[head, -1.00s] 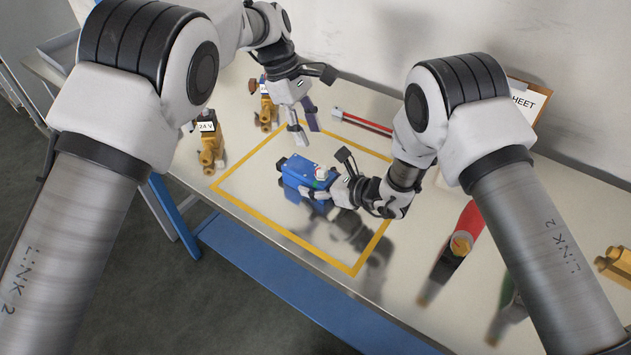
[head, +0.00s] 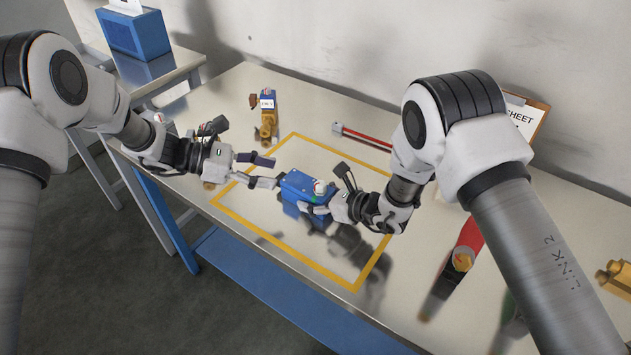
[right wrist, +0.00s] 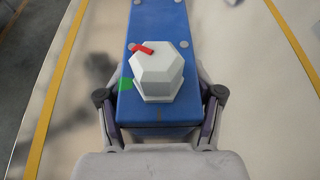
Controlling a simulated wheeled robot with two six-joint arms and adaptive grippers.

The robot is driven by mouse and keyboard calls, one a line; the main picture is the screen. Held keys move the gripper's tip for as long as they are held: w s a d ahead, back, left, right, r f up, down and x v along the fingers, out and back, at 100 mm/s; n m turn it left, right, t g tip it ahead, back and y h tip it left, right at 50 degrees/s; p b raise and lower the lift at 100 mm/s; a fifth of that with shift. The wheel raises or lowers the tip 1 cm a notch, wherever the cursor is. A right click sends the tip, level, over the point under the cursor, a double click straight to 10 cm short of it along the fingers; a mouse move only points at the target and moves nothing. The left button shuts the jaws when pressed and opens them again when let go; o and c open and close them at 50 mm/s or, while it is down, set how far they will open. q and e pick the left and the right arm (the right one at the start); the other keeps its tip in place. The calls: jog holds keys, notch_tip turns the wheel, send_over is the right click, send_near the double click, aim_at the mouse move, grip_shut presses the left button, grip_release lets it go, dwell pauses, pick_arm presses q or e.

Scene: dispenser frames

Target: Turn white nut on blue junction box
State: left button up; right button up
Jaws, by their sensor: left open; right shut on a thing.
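The blue junction box (head: 297,185) lies inside the yellow-taped area. Its white hexagonal nut (head: 320,187) sits near its right end; the nut also shows in the right wrist view (right wrist: 160,72), with a red mark on top. My right gripper (head: 318,203) is shut on the box, one finger along each long side, around the nut end. My left gripper (head: 274,172) is open and empty. Its fingers point right toward the box's left end; whether the lower fingertip touches it I cannot tell.
A yellow valve-like part (head: 267,122) with a label stands at the back left. A red bar (head: 362,137) lies behind the taped area (head: 335,272). A red-and-black object (head: 463,252) and a clipboard (head: 525,115) are at right. The taped area's front is clear.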

aim_at(321, 183)
pick_arm(q)
jog(key=x, duration=1.2)
jog(key=shift+d+f, duration=0.1)
grip_shut()
